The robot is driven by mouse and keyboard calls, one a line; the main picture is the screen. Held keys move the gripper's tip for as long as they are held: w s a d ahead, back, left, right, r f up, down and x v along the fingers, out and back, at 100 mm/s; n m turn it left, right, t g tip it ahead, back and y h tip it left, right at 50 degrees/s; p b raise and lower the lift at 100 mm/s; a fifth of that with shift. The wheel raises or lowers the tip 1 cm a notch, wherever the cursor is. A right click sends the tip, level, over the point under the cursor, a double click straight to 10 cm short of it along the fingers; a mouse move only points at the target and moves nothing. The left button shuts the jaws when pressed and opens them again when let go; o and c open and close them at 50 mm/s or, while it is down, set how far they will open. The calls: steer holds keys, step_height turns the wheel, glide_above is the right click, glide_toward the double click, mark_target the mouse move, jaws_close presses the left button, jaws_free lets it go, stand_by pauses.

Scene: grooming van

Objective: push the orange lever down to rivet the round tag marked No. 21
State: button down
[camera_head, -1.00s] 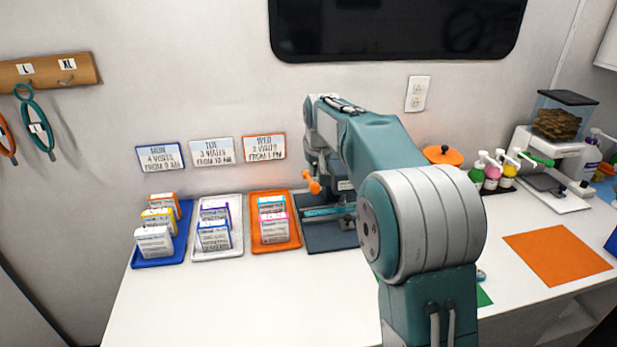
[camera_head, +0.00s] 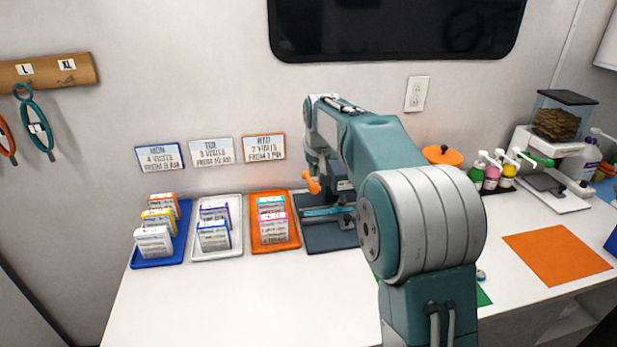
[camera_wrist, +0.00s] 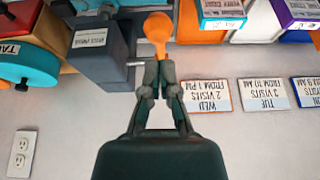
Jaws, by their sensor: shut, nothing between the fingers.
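The orange lever (camera_head: 312,184) juts out from the dark grey rivet press (camera_head: 345,190) at the back of the counter. In the wrist view the lever's rounded orange end (camera_wrist: 157,28) lies just beyond my fingertips. My gripper (camera_wrist: 158,68) is shut and empty, its tips at or very near the lever; I cannot tell whether they touch. In the head view my arm hides much of the press and gripper. A teal strip (camera_head: 322,212) lies across the press base. The round tag marked No. 21 cannot be made out.
Blue (camera_head: 150,262), white (camera_head: 205,255) and orange (camera_head: 268,247) trays with small boxes stand left of the press. An orange lidded container (camera_head: 442,156), pump bottles (camera_head: 492,175) and an orange mat (camera_head: 555,255) are to the right.

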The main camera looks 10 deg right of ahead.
mark_target(315, 189)
steer(key=shift+f, duration=0.1)
stand_by(0.5)
steer(key=shift+f, duration=3.6)
steer(key=shift+r, duration=6.6)
